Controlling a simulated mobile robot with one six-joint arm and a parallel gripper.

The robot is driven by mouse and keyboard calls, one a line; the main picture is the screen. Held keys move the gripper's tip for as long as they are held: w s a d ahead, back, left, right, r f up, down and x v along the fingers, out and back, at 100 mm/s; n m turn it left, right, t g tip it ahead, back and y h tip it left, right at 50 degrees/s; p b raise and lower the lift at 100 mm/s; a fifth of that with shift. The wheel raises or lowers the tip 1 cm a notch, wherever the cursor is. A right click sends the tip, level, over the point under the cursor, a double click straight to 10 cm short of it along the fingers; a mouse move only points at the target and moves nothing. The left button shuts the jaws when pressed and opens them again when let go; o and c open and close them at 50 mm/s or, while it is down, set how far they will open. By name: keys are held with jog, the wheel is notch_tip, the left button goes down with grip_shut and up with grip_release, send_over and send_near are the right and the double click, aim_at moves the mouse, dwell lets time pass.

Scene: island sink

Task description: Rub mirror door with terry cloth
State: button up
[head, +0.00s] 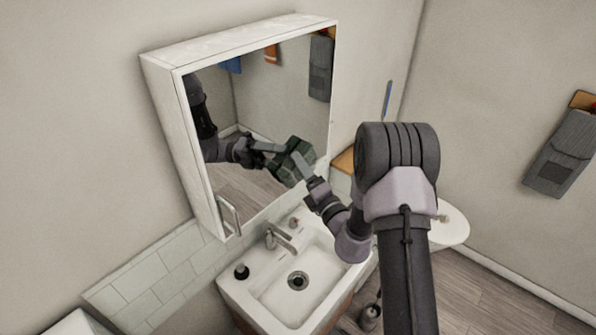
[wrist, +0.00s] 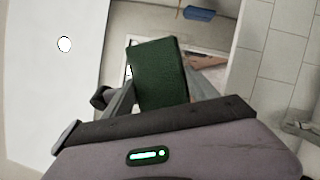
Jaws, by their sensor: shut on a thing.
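The mirror door (head: 265,95) is the front of a white wall cabinet above the sink, and it looks closed. The dark green terry cloth (head: 300,167) is at the lower right part of the mirror glass, with its reflection beside it. My gripper (head: 303,160) is shut on the cloth, which also shows between the fingers in the wrist view (wrist: 160,75). Cloth and reflection appear to meet, but I cannot tell for sure whether the cloth touches the glass. The cloth hides part of the fingertips.
A door handle (head: 230,214) sticks out at the cabinet's lower left. Below are a white sink (head: 265,290), a faucet (head: 280,236) and a dark bottle (head: 241,271). A grey towel (head: 562,150) hangs on the right wall. The space before the upper mirror is clear.

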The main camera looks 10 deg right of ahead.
aim_at(293, 176)
jog(key=shift+w+d+p, duration=0.6)
jog(key=shift+w+d, duration=1.85)
jog(key=shift+d, duration=0.65)
jog(key=shift+s+a+b, duration=0.2)
jog(key=shift+s+a, duration=1)
jog(key=shift+a, duration=0.45)
jog(key=shift+s+a+b, duration=0.2)
jog(key=shift+s+a, duration=0.95)
jog(key=shift+a, duration=0.45)
jog(key=shift+s+a+b, duration=0.2)
jog(key=shift+s+a, duration=1)
jog(key=shift+a, duration=0.45)
jog(key=shift+s+d+f, duration=0.1)
jog(key=shift+s+d, duration=0.1)
jog(key=shift+s, duration=0.05)
jog(key=shift+s+d+b, duration=0.65)
jog(key=shift+s+d, duration=0.15)
jog(key=shift+s, duration=0.3)
jog(key=shift+s+d+b, duration=0.6)
jog(key=shift+s+d, duration=0.15)
jog(key=shift+s, duration=0.3)
jog(key=shift+s+d+b, duration=0.6)
jog(key=shift+s+d, duration=0.3)
jog(key=shift+s, duration=0.3)
